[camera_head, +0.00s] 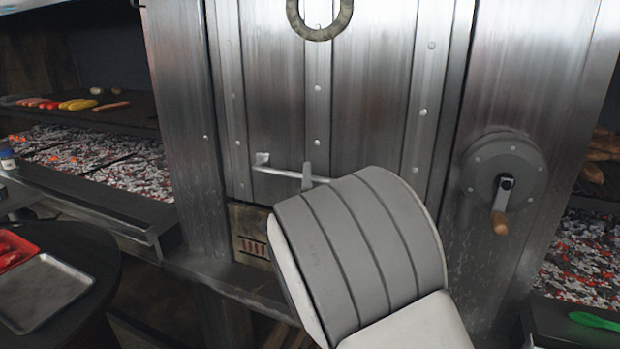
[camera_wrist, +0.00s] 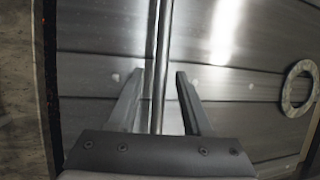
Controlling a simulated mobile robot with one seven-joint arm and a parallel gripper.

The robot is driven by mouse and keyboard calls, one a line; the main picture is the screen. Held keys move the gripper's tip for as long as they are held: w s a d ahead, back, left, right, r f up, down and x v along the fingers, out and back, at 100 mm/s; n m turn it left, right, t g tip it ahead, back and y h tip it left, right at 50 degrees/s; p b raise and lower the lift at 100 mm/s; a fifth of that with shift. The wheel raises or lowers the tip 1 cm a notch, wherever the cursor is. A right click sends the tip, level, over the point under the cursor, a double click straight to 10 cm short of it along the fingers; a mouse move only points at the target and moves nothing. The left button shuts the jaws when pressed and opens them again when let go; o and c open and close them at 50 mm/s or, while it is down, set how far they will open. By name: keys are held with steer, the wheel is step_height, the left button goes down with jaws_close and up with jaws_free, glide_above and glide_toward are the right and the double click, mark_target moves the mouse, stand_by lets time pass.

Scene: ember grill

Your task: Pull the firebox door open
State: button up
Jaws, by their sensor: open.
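The firebox door (camera_head: 372,105) is a riveted steel panel in the middle of the head view and looks shut. A thin horizontal bar handle (camera_head: 275,171) crosses its lower part; its right end is hidden behind my arm. My gripper (camera_head: 307,176) is at the bar, with one finger showing beside it. In the wrist view, the bar handle (camera_wrist: 162,50) runs between the two fingers of my gripper (camera_wrist: 160,75). The fingers are apart, with a gap showing on each side of the bar. The door face (camera_wrist: 225,88) fills most of that view.
A metal ring (camera_head: 320,18) is on the door above the handle. A round crank wheel (camera_head: 503,172) with a wooden knob is to the right. Beds of glowing coals (camera_head: 95,165) lie on both sides. A metal tray (camera_head: 45,292) is on a dark table at lower left.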

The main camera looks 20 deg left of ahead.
steer(key=shift+w+a+r, duration=0.1)
steer(key=shift+w, duration=0.3)
jaws_close()
stand_by(1.3)
